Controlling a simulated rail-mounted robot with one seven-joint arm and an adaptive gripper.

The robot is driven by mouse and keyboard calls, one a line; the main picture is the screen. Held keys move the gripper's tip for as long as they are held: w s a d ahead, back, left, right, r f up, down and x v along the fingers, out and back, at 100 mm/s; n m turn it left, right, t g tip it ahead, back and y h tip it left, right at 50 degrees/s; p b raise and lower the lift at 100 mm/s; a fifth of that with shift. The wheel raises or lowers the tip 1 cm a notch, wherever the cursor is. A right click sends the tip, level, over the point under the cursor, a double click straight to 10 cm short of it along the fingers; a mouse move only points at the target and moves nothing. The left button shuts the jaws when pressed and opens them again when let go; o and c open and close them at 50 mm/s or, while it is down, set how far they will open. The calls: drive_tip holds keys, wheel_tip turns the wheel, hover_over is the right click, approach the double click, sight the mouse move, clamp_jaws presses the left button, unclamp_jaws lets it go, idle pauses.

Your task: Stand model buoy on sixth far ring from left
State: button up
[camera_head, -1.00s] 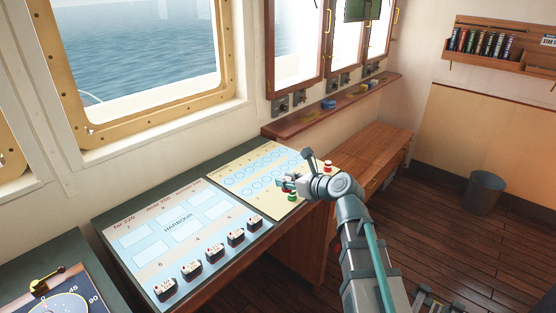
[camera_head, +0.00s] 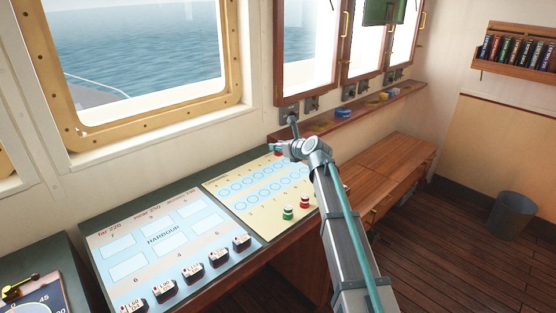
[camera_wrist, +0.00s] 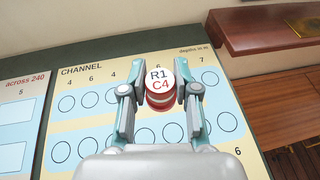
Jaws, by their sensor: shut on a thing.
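My gripper (camera_wrist: 160,92) is shut on a red-and-white model buoy (camera_wrist: 159,84), whose round white top reads "R1 C4" in the wrist view. In the head view my gripper (camera_head: 279,150) is over the far right part of the yellow channel chart (camera_head: 263,224), with a bit of red (camera_head: 277,154) at its tip. The chart has a far and a near row of blue rings. Left far rings (camera_wrist: 91,99) and the right-end far ring (camera_wrist: 209,79) show empty. The fingers and buoy hide far rings between them. I cannot tell whether the buoy touches the chart.
A green buoy (camera_head: 288,213) and a red buoy (camera_head: 305,201) stand on the chart's near right part. A harbour chart (camera_head: 160,240) with several dark, white-topped blocks (camera_head: 192,272) lies to the left. A wooden shelf (camera_head: 372,109) runs along the wall behind.

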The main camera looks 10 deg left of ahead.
hover_over(278, 166)
drive_tip(key=s, duration=0.3)
wheel_tip(278, 166, down, 3)
drive_tip(key=w+f, duration=0.1)
drive_tip(key=w+f+p, duration=0.1)
drive_tip(key=f, duration=0.1)
drive_tip(key=shift+w+f, duration=0.1)
drive_tip(key=shift+f, duration=0.2)
drive_tip(key=shift+w+f, duration=0.4)
drive_tip(key=shift+f, duration=0.15)
drive_tip(key=shift+w+f+p, duration=0.2)
drive_tip(key=shift+f+p, duration=0.45)
drive_tip(key=shift+f, duration=1.15)
drive_tip(key=shift+f, duration=0.15)
drive_tip(key=o, duration=0.8)
drive_tip(key=shift+o, duration=0.2)
